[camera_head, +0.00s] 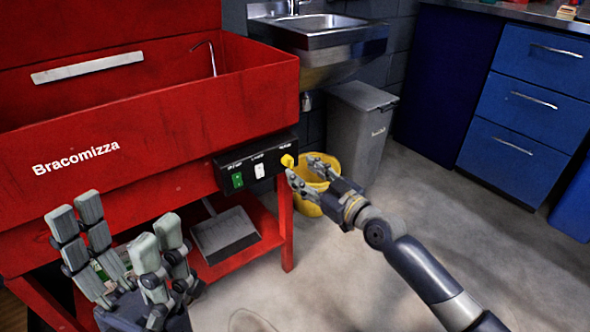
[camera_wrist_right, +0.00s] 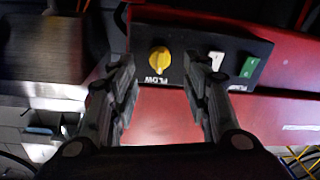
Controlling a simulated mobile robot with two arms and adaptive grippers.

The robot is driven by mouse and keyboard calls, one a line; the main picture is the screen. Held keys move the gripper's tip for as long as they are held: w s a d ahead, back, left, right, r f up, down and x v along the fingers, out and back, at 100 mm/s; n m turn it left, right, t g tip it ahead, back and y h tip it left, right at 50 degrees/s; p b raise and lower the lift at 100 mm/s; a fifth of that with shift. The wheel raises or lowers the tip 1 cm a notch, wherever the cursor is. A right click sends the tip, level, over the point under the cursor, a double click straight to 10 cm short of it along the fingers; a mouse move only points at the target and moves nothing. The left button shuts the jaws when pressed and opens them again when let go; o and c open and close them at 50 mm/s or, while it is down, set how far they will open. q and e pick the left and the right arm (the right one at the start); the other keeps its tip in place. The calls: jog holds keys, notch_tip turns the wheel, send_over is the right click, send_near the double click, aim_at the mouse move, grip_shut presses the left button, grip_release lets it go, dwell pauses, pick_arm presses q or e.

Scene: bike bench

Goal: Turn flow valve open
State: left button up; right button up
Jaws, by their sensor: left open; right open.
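The flow valve is a yellow knob (camera_head: 287,160) at the right end of a black control panel (camera_head: 232,166) on the red bench. In the right wrist view the yellow knob (camera_wrist_right: 159,60) sits above the word FLOW, beyond and between my right fingers. My right gripper (camera_head: 304,178) is open and empty, close to the knob at its right; I see no contact. It also shows in the right wrist view (camera_wrist_right: 160,75). My left gripper (camera_head: 120,235) is open and empty, in front of the red bench at lower left.
The panel also has a white switch (camera_head: 259,170) and a green switch (camera_head: 237,180). A red basin (camera_head: 200,110) stands above. A yellow bucket (camera_head: 325,172) is behind my right gripper, with a grey bin (camera_head: 358,125) farther back. A dustpan (camera_head: 225,232) lies on the lower shelf.

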aim_at(289, 162)
jog(key=shift+b+x, duration=0.5)
jog(key=shift+x, duration=1.75)
jog(key=shift+c, duration=0.3)
grip_shut()
